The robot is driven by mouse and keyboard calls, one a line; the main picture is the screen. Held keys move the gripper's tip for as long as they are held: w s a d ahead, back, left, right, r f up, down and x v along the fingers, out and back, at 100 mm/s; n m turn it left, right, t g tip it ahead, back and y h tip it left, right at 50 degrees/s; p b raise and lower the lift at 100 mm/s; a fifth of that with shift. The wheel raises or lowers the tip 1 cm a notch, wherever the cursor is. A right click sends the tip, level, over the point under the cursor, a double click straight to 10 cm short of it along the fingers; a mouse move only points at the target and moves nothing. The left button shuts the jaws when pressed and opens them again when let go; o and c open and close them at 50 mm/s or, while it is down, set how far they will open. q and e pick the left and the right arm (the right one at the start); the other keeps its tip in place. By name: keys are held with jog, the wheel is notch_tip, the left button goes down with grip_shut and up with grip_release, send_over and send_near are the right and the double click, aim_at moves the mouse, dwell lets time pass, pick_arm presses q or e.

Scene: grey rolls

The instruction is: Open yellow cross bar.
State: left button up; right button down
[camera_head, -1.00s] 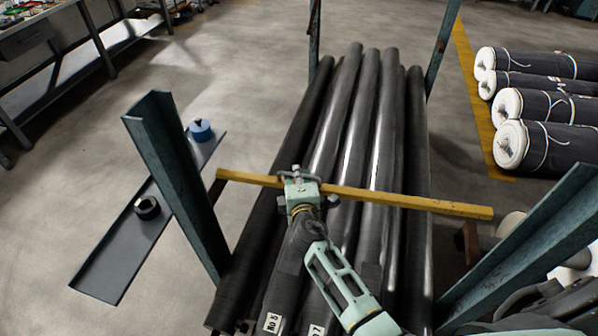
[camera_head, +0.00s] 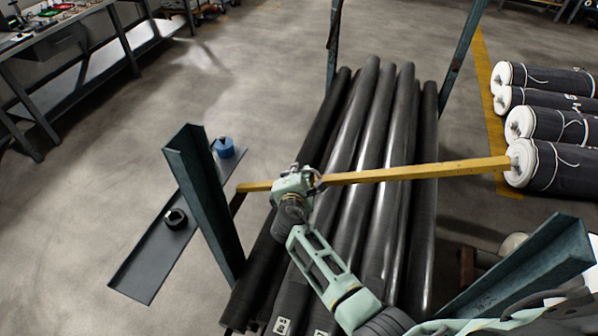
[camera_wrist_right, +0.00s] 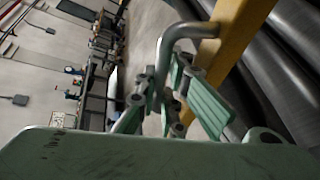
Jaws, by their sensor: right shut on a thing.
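The yellow cross bar (camera_head: 420,172) runs across above the dark grey rolls (camera_head: 350,200) in the head view. Its left end is by the left green post (camera_head: 203,200); its right end reaches farther back, overlapping a white-ended roll in the picture. My right gripper (camera_head: 305,180) is at the bar's left part, shut on its metal handle. The wrist view shows the bent metal handle (camera_wrist_right: 180,34) on the bar (camera_wrist_right: 238,30), with the gripper fingers (camera_wrist_right: 175,90) around its lower part. The fingers partly hide the handle. My left gripper is not in view.
A right green post (camera_head: 530,268) stands at the lower right. A dark shelf plate (camera_head: 150,255) holds a blue roll (camera_head: 225,148) and a black ring (camera_head: 176,219). Wrapped white-ended rolls (camera_head: 560,125) lie at the right. A workbench (camera_head: 60,50) stands back left; floor between is clear.

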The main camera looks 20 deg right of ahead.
jog(key=shift+w+a+r, duration=0.2)
jog(key=shift+w+r, duration=0.05)
jog(key=shift+r, duration=0.15)
jog(key=c, duration=2.2)
grip_release()
jog(key=shift+o, duration=0.2)
jog(key=shift+s, duration=0.1)
jog(key=shift+f, duration=0.1)
jog(key=shift+s, duration=0.1)
jog(key=shift+s+a, duration=0.1)
jog(key=shift+s, duration=0.15)
jog(key=v, duration=1.1)
jog(key=shift+s, duration=0.15)
